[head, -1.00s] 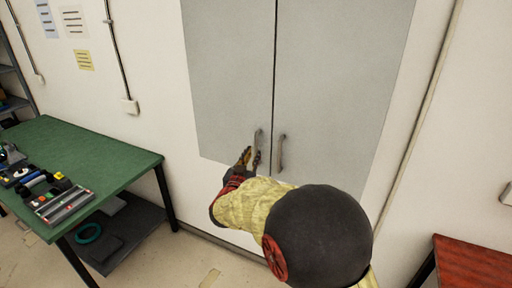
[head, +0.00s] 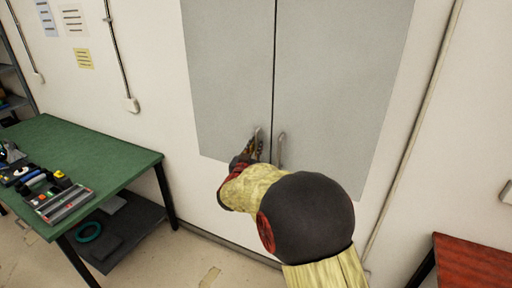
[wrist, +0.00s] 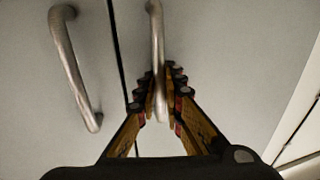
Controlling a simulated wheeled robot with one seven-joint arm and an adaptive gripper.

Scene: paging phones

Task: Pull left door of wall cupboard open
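The wall cupboard has a grey left door (head: 228,75) and a grey right door (head: 340,85), both shut with a thin dark seam between them. The left door's bar handle (head: 259,132) is partly hidden by my gripper (head: 254,147). In the wrist view the picture is turned, so this left handle (wrist: 157,50) appears right of the seam. It runs between the two fingers of my gripper (wrist: 160,108), with narrow gaps visible beside it. The fingers look open around the bar, not clamped. The right door's handle (head: 281,150) stands free beside it.
A green-topped table (head: 110,150) with tools and small parts stands at the left, with a dark lower shelf (head: 115,235). A red-brown table (head: 470,262) stands at the lower right. Wall conduits run on both sides of the cupboard.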

